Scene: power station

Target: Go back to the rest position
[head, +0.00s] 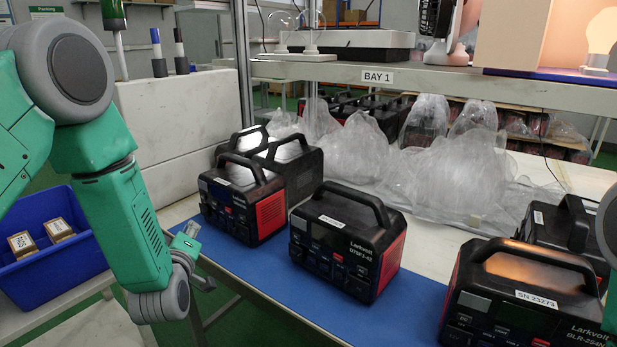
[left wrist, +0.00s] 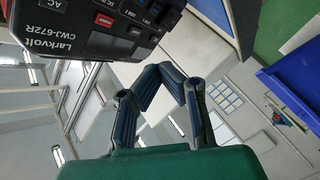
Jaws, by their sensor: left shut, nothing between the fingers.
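My left arm comes down from the left in the head view. Its gripper (head: 193,256) hangs beside the front left edge of the blue-topped table (head: 225,262). In the left wrist view the left gripper (left wrist: 168,72) has its fingers drawn together, with nothing between them. A black and red power station (head: 243,203) stands just right of that gripper, apart from it. A Larkvolt power station (left wrist: 110,32) also shows at the upper left of the wrist view.
Another power station (head: 348,245) stands mid-table and one more (head: 525,300) front right. Clear plastic bags (head: 440,165) lie behind them. A blue bin (head: 45,265) with small boxes is at left. A shelf marked BAY 1 (head: 378,77) spans the back.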

